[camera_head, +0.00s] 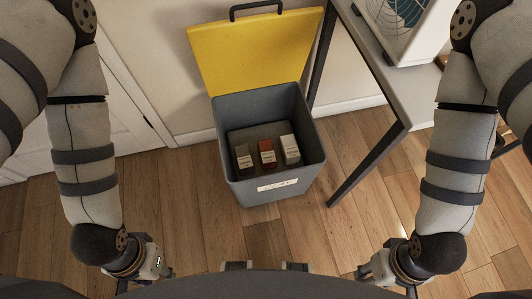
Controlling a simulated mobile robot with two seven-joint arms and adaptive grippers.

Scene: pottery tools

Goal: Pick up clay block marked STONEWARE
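Three clay blocks stand in a row inside the open grey bin (222,130). The left one is a dark brown-grey block (244,158), the middle one is a red-brown block (267,155), and the right one is a light grey block (290,151). Each has a pale label, too small to read, so I cannot tell which is marked STONEWARE. My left gripper (158,266) is low at the left, outside the bin and away from the blocks. My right gripper (369,269) is low at the right, also apart from the bin. Neither gripper's finger opening shows clearly.
The bin's yellow lid (255,50) with a black handle is raised against the wall. The bin walls surround the blocks. A grey table (412,90) with dark legs stands to the right, bearing a white box-shaped fan (405,25). Wooden floor in front is clear.

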